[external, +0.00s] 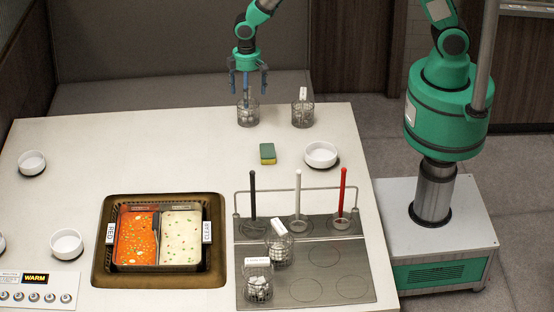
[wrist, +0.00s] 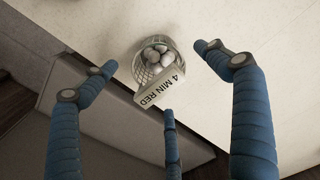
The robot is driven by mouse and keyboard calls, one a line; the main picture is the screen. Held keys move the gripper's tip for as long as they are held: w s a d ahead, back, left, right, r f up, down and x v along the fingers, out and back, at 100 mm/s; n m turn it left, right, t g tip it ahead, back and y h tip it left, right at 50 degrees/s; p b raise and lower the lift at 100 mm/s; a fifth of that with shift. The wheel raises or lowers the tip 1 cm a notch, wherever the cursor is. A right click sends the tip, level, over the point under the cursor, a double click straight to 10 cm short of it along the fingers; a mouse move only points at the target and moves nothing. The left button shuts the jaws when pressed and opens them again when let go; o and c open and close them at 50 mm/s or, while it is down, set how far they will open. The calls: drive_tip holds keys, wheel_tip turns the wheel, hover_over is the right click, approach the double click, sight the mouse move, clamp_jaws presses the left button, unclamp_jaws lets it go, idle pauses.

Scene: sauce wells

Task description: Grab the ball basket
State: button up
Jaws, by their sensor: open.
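A wire basket of pale round balls (external: 247,117) stands near the far edge of the white counter. It also shows in the wrist view (wrist: 153,60), with a tag (wrist: 163,87) reading "4 MIN RED". My gripper (external: 247,88) is above this basket, with its blue fingers pointing down. In the wrist view, my gripper (wrist: 155,78) has its three fingers spread around the basket and tag, open and holding nothing. Whether any finger touches the basket cannot be told.
A second wire basket (external: 302,116) stands just to the right. Two more baskets (external: 279,251) (external: 258,287) are on the dark plate at the front. A sponge (external: 267,154) and a white bowl (external: 321,154) lie nearer. A two-part sauce well (external: 160,237) is front left. The counter's middle is clear.

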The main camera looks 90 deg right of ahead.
sight(252, 115)
drive_tip(key=shift+f, duration=0.15)
drive_tip(key=shift+d+f+b, duration=0.15)
drive_tip(key=shift+f+b, duration=0.4)
drive_tip(key=shift+f, duration=1.95)
drive_tip(key=c, duration=1.6)
